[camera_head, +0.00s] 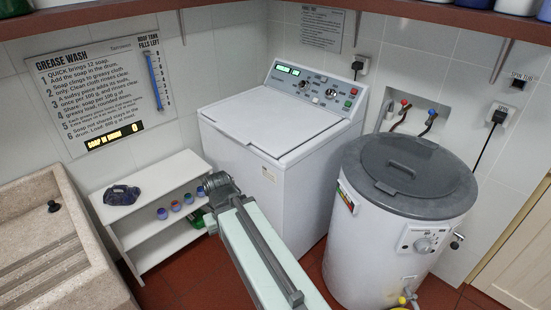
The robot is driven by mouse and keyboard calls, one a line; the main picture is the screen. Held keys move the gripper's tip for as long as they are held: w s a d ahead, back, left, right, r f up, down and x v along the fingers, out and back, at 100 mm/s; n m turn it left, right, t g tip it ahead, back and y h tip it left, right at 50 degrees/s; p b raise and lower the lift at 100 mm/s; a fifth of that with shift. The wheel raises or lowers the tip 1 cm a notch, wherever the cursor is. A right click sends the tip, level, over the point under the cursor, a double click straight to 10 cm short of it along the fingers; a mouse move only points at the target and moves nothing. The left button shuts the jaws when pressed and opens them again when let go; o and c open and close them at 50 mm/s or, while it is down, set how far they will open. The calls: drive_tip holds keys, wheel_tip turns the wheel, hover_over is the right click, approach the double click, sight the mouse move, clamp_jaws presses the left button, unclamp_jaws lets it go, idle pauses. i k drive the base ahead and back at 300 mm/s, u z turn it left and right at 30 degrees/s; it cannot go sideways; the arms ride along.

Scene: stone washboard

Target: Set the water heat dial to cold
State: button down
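A white top-loading washing machine (281,140) stands at the middle with its lid shut. Its rear control panel (314,88) carries lit green displays, small dials (331,93) and coloured buttons; the labels are too small to read, so I cannot tell which dial is water heat or where it points. My arm reaches up from the bottom, and my gripper (215,184) is in front of the washer's left side, apart from the panel. Whether its fingers are open is not clear.
A low white shelf (165,172) with a dark cloth (122,195) and several small coloured cups stands left. A stone sink (50,250) is at far left. A brown shelf (100,12) runs overhead.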

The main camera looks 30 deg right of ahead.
sight(329, 94)
drive_tip(key=u, duration=0.05)
drive_tip(key=i, duration=1.8)
drive_tip(key=u, duration=0.35)
